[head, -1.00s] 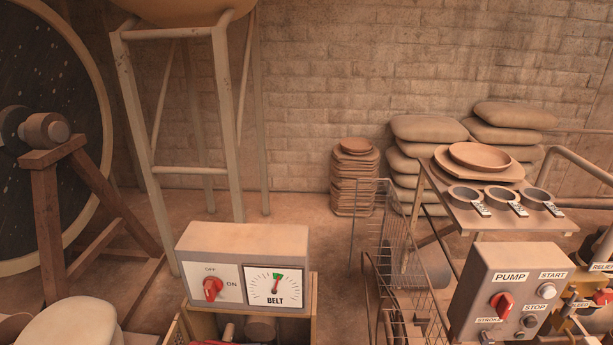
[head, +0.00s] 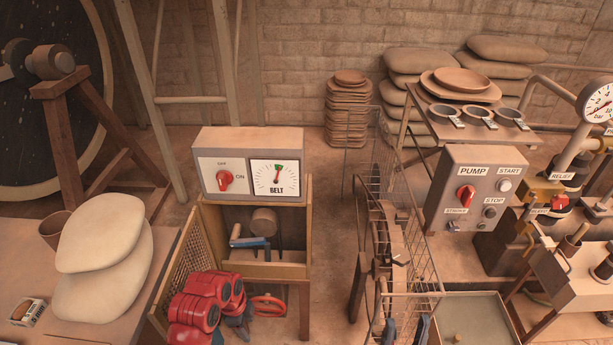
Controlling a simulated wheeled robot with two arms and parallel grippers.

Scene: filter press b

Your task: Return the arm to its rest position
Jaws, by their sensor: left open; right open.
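My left arm (head: 205,300) shows red at the lower left, in front of the open cabinet under the belt control box. My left gripper (head: 230,325), dark blue-grey, is open beside the red links, with no object seen between its fingers; part of it is hidden. My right gripper (head: 405,328) shows only as two dark blue-grey fingertips at the bottom edge, in front of the wire rack. They stand apart with nothing seen between them. The rest of my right arm is out of view.
The belt control box (head: 248,140) tops the wooden cabinet (head: 305,225); tools lie inside. Pale sacks (head: 105,245) lie on the left table. The wire rack (head: 425,270) stands right of centre. The pump panel (head: 483,215) and filter cups (head: 483,112) are farther right.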

